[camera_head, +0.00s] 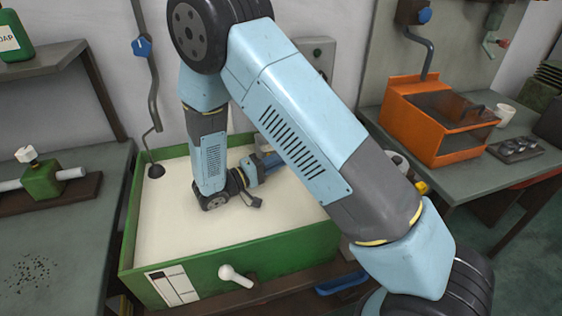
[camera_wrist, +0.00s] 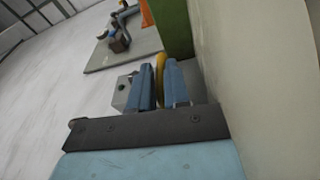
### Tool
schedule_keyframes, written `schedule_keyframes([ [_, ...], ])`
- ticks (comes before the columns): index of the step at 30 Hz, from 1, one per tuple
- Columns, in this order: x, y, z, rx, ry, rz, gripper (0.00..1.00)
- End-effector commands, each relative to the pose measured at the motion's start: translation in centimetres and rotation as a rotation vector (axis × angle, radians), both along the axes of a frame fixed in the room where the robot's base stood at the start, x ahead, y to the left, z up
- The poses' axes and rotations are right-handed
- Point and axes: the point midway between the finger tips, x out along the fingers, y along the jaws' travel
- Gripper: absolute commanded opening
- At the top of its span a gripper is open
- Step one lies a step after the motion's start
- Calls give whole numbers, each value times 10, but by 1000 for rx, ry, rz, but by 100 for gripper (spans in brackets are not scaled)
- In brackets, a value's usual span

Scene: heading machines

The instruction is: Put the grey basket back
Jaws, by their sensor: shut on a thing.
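My gripper (camera_wrist: 161,82) shows in the wrist view with its two blue fingers close on either side of a yellow bar-like piece (camera_wrist: 160,66). In the head view my gripper (camera_head: 268,163) is low over the pale, creamy contents of a green tank (camera_head: 235,256), pointing right, its tips partly hidden behind my arm. No grey basket body can be made out in either view. I cannot tell whether the yellow piece is its handle, or whether the basket is under the pale surface or hidden by my arm.
An orange machine (camera_head: 415,118) and a small tray (camera_head: 516,150) stand on the right bench. A green valve block (camera_head: 42,180) sits on the left bench. A grey control box (camera_head: 316,58) is on the wall behind the tank. A pipe (camera_head: 147,90) hangs at the tank's back left.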

Motion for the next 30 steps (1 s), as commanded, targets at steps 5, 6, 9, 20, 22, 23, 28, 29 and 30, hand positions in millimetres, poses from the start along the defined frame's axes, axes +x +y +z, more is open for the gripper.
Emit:
schedule_keyframes([
  [5,0,0,0,1,0,0,0],
  [6,0,0,0,1,0,0,18],
  [9,0,0,0,1,0,0,28],
  [20,0,0,0,1,-1,-1,42],
  [22,-1,1,0,0,-1,0,42],
  [23,-1,2,0,0,-1,0,42],
  [28,-11,19,-2,0,-1,1,42],
  [29,-13,24,-2,1,-2,2,42],
  [30,-17,30,-3,1,-2,2,42],
])
